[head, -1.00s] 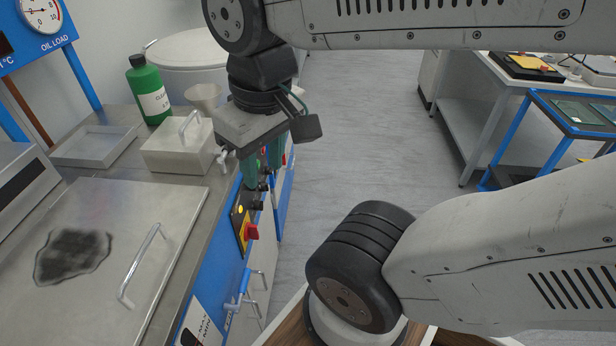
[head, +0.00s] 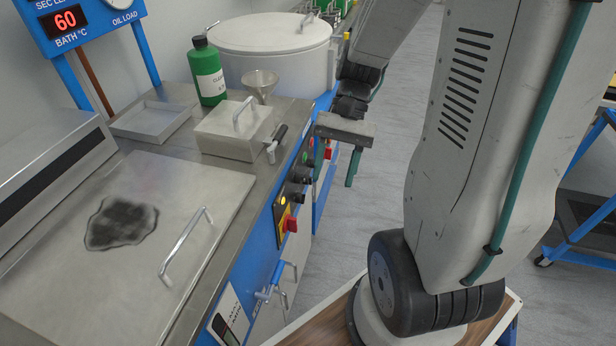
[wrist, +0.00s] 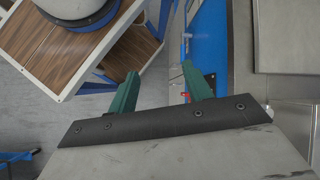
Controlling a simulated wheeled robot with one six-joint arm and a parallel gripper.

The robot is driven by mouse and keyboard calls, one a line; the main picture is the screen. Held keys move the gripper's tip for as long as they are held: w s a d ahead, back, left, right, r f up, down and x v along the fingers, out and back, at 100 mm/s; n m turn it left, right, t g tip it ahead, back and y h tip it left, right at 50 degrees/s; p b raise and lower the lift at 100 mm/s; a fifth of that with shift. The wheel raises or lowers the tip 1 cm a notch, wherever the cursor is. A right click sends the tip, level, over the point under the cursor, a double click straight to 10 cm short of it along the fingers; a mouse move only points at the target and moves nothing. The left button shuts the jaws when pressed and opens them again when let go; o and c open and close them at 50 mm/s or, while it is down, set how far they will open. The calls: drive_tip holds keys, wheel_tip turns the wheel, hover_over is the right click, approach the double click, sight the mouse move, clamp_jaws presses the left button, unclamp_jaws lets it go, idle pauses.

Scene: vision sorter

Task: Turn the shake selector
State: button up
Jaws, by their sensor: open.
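The front panel of the blue bench carries black knobs (head: 300,174) with a green button (head: 305,157) above them. I cannot read labels, so which knob is the shake selector is unclear. Below them a red switch (head: 291,224) sits on a yellow plate. My gripper (head: 337,168) is open and empty, its green fingers pointing down just right of the panel's knobs. It looks apart from them. In the wrist view my gripper (wrist: 160,72) has its fingers spread, with the blue bench front (wrist: 206,45) by the right finger. The knobs are not clear there.
A metal box with a handle (head: 232,132), a green bottle (head: 207,72), a funnel (head: 260,85) and a shallow tray (head: 150,121) stand on the bench. A tap (head: 277,143) juts at its edge. A large lidded pot (head: 270,35) is behind. Floor (head: 390,150) beyond my gripper is clear.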

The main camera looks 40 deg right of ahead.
drive_tip(key=w+d+f+m+t+y, duration=0.2)
drive_tip(key=w+d+f+m+y, duration=0.15)
drive_tip(key=f+m+y, duration=0.4)
drive_tip(key=m+t+h, duration=0.3)
drive_tip(key=m+t, duration=1)
drive_tip(key=t, duration=0.3)
approach(308, 181)
drive_tip(key=f, duration=0.2)
drive_tip(key=x, duration=0.8)
drive_tip(key=shift+w+d+r, duration=0.35)
drive_tip(key=shift+w, duration=0.1)
drive_tip(key=shift+m, duration=0.25)
drive_tip(key=c, duration=1)
drive_tip(key=shift+o, duration=0.2)
